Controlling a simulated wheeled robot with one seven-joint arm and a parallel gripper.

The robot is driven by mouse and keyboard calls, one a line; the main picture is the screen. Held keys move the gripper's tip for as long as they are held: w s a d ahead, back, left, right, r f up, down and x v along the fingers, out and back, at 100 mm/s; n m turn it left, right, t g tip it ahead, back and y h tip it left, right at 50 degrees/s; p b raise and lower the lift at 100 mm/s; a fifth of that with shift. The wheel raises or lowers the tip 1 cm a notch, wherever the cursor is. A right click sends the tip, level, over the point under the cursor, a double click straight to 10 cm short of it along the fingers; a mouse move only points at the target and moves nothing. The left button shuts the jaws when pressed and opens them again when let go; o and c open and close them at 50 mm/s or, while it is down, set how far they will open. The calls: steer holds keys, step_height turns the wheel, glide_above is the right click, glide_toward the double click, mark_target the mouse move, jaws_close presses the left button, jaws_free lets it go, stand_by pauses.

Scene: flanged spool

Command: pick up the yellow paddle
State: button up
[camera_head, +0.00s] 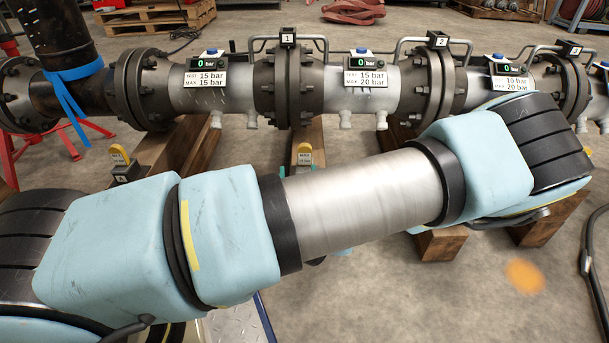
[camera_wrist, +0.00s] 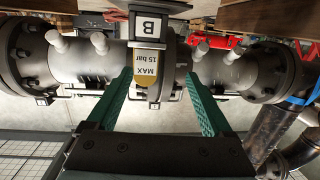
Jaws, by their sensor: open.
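A yellow paddle (camera_wrist: 147,62) marked "MAX 15 bar" shows upside down in the wrist view. It is by a pipe flange, next to a black block lettered B (camera_wrist: 150,27). My gripper (camera_wrist: 158,76) is open, with one green finger to each side of the paddle in the picture. Whether the fingertips reach as far as the paddle cannot be told. In the head view a yellow paddle (camera_head: 304,149) stands below the flange tagged 1, just above my arm. A second yellow paddle (camera_head: 119,153) on a black block stands further left. My arm hides most of my gripper there.
A pipe line (camera_head: 222,92) with bolted flanges and gauges runs across the back, with small stubs underneath. Wooden beams (camera_head: 180,150) lie below it. A red stand (camera_head: 68,140) and a blue-strapped pipe (camera_head: 62,50) are at the left.

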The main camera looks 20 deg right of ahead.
steer(key=shift+m+t+h, duration=0.3)
steer(key=shift+m+h, duration=0.3)
steer(key=shift+h, duration=0.3)
steer(key=w+d, duration=0.1)
steer(key=w+d+b, duration=0.1)
steer(key=d, duration=0.1)
steer(key=w+d+b, duration=0.1)
steer(key=shift+w+d+f, duration=0.2)
steer(key=shift+w+f, duration=0.15)
steer(key=shift+w, duration=0.05)
steer(key=x, duration=0.1)
steer(key=b+x, duration=0.1)
steer(key=x, duration=0.1)
steer(key=b+x, duration=0.1)
steer(key=shift+w+a, duration=0.2)
steer(key=shift+w, duration=0.35)
steer(key=shift+w+d, duration=0.1)
steer(key=shift+w, duration=0.2)
jaws_close()
steer(key=shift+r, duration=0.1)
